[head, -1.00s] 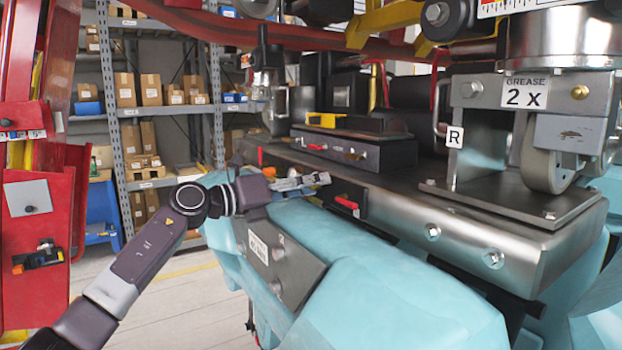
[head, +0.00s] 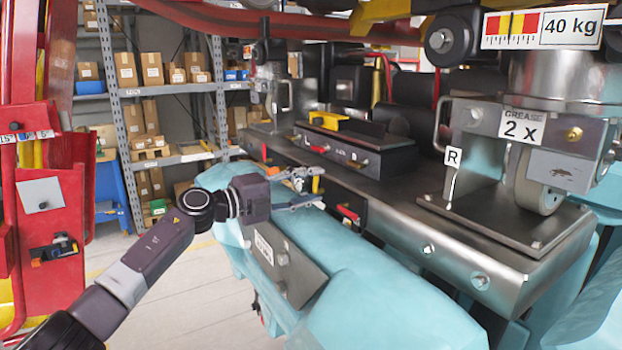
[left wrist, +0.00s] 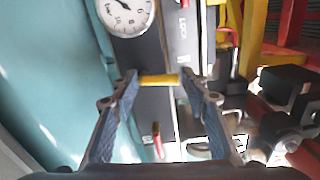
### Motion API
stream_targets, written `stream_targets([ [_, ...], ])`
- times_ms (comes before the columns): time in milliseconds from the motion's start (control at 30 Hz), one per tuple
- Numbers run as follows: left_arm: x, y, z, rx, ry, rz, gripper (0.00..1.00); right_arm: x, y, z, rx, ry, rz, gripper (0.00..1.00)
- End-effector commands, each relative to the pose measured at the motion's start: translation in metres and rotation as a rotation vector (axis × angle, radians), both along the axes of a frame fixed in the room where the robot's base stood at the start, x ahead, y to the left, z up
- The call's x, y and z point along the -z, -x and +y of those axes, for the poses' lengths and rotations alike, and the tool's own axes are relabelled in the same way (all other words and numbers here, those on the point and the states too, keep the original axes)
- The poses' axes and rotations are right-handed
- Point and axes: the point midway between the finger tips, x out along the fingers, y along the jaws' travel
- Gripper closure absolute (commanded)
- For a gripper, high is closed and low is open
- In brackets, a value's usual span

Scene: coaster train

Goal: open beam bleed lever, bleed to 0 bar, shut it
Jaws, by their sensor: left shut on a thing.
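My left gripper (head: 314,189) reaches in from the left to the near side of the steel beam (head: 440,237). Its fingers are shut on a yellow lever (head: 316,184), which shows as a yellow bar (left wrist: 160,79) between the fingertips in the left wrist view. A red-handled lever (head: 348,212) sits on the beam side just right of the gripper; a red handle (left wrist: 157,130) also shows in the left wrist view. A round white bar gauge (left wrist: 126,16) is cut off at the top there; its reading is unclear. My right gripper is not in view.
A teal cover (head: 345,275) lies below and in front of the beam. A dark box with small levers (head: 345,150) stands on the beam. A bracket with a roller (head: 535,185) is at right. Shelves (head: 165,90) stand behind; open floor is at lower left.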

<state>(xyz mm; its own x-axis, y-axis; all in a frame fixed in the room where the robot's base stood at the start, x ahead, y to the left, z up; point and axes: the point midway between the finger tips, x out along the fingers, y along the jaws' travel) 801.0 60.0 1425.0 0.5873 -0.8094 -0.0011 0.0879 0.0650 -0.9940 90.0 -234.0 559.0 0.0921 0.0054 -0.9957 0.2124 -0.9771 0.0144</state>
Motion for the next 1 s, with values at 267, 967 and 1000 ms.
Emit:
stream_targets([
  [267,-0.0034,-0.0028,0.0027,-0.004,0.064,0.079,0.82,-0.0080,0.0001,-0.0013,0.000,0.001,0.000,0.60],
  [967,-0.0026,-0.0031,0.0028,-0.003,0.078,0.099,0.43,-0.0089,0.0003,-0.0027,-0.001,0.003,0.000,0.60],
  [1000,-0.0022,-0.0030,0.0027,-0.003,0.077,0.099,0.41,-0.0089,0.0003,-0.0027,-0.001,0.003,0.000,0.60],
])
